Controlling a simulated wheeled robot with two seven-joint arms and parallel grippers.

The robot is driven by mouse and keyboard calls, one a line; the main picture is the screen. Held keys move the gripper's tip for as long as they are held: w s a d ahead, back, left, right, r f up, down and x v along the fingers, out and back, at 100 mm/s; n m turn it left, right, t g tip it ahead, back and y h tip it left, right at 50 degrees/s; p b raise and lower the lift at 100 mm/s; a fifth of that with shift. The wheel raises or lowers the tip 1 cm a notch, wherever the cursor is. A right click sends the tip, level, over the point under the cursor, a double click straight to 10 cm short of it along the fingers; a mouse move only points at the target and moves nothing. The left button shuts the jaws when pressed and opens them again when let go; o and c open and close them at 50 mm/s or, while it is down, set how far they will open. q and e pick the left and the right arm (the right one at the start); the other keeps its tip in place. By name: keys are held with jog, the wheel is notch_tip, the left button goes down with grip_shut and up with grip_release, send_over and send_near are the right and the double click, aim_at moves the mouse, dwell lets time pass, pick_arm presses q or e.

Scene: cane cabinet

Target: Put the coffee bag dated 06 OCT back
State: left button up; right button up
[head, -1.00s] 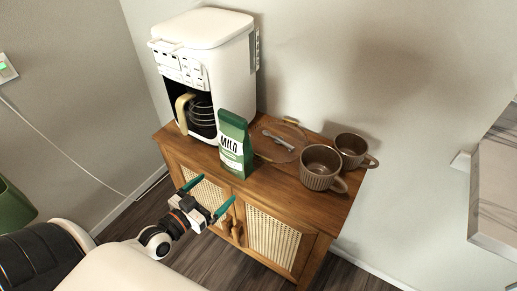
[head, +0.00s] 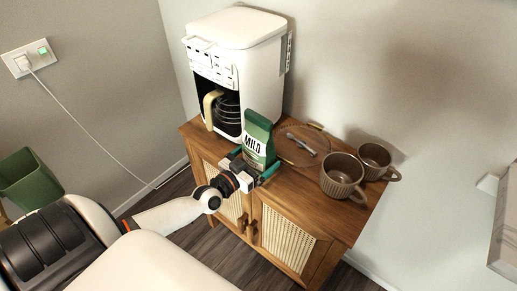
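A green and white coffee bag (head: 258,139) marked MILD stands upright on top of the cane cabinet (head: 325,212), in front of the coffee maker. No date can be read on it. My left gripper (head: 257,168) is at the bag's lower part, with its teal fingers on either side of it. I cannot tell whether the fingers touch the bag or have a gap. The cabinet's two cane doors are shut. My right gripper is not in view.
A white coffee maker (head: 238,45) with a glass pot stands behind and left of the bag. To the right are a round tray (head: 295,154) with a utensil and two brown mugs (head: 342,176) (head: 375,160). A green bin (head: 28,180) is at the left.

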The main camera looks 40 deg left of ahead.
pick_arm(q)
jog(key=shift+w+d, duration=0.1)
jog(key=shift+w, duration=0.15)
jog(key=c, duration=1.1)
jog(key=shift+o, duration=0.2)
jog(key=shift+r, duration=0.1)
